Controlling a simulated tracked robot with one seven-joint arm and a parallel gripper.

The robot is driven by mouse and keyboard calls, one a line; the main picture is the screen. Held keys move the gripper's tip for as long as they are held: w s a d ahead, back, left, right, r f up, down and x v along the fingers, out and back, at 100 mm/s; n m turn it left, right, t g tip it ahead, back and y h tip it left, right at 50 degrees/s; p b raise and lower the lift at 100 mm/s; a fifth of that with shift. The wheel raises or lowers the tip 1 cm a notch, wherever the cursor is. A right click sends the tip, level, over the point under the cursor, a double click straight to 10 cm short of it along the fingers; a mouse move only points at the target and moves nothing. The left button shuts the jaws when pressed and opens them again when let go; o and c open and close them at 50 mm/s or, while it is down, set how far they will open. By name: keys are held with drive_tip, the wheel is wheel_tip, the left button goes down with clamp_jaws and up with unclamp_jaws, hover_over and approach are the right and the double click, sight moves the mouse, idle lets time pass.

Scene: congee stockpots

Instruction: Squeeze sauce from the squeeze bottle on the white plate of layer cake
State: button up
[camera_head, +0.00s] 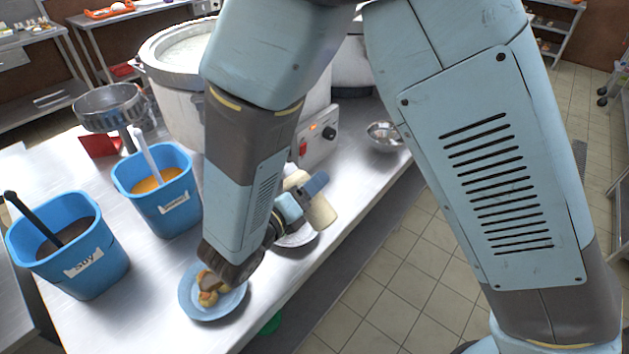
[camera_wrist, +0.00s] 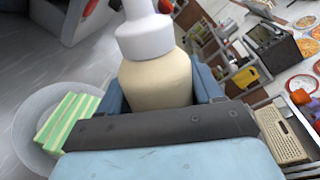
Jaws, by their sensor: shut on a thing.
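My gripper (camera_wrist: 160,90) is shut on the squeeze bottle (camera_wrist: 155,75), a cream bottle with a white cap. Its nozzle tip runs out of the top of the wrist view. In the head view my gripper (camera_head: 304,193) holds the bottle (camera_head: 320,210) above the counter, near the white plate (camera_head: 301,240), which my arm and the bottle partly hide. In the wrist view the plate (camera_wrist: 24,122) lies left of the bottle and bears the layer cake (camera_wrist: 68,122), striped green and white. The bottle's exact tilt is hard to tell. No sauce shows on the visible cake.
A blue plate (camera_head: 186,301) with food stands at the counter's front edge. Two blue tubs, one labelled soy (camera_head: 85,272) and one with orange liquid (camera_head: 168,208), stand at left. A large stockpot (camera_head: 165,75) is behind my arm. A metal bowl (camera_head: 384,139) sits at the right.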

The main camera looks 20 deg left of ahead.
sight(319, 199)
drive_tip(key=shift+s+d+f+n, duration=0.2)
drive_tip(key=shift+d+n, duration=0.2)
drive_tip(key=shift+n, duration=0.2)
drive_tip(key=shift+s+d+f+n, duration=0.1)
drive_tip(key=shift+s+d+n, duration=0.1)
drive_tip(key=shift+d+n, duration=0.3)
drive_tip(key=n, duration=0.1)
drive_tip(key=d+n, duration=0.1)
drive_tip(key=s+d+f+n+h, duration=0.1)
drive_tip(key=n, duration=0.1)
drive_tip(key=shift+d+g, duration=0.25)
drive_tip(key=shift+g, duration=0.15)
drive_tip(key=n, duration=0.3)
drive_tip(key=shift+w+a+r+h, duration=0.1)
drive_tip(key=shift+a+r+h, duration=0.1)
drive_tip(key=shift+a+h, duration=0.15)
drive_tip(key=n, duration=0.3)
drive_tip(key=shift+w+a+r+n+h, duration=0.1)
drive_tip(key=shift+a+r+n+h, duration=0.1)
drive_tip(key=shift+a+n+h, duration=0.15)
drive_tip(key=a+n, duration=0.1)
drive_tip(key=n, duration=0.1)
drive_tip(key=w+a+n, duration=0.1)
drive_tip(key=a+n+h, duration=0.1)
drive_tip(key=n, duration=0.1)
drive_tip(key=shift+w+r+n, duration=0.2)
drive_tip(key=shift+r+n, duration=0.05)
drive_tip(key=shift+n, duration=0.1)
drive_tip(key=shift+o, duration=1.1)
drive_tip(key=c, duration=0.6)
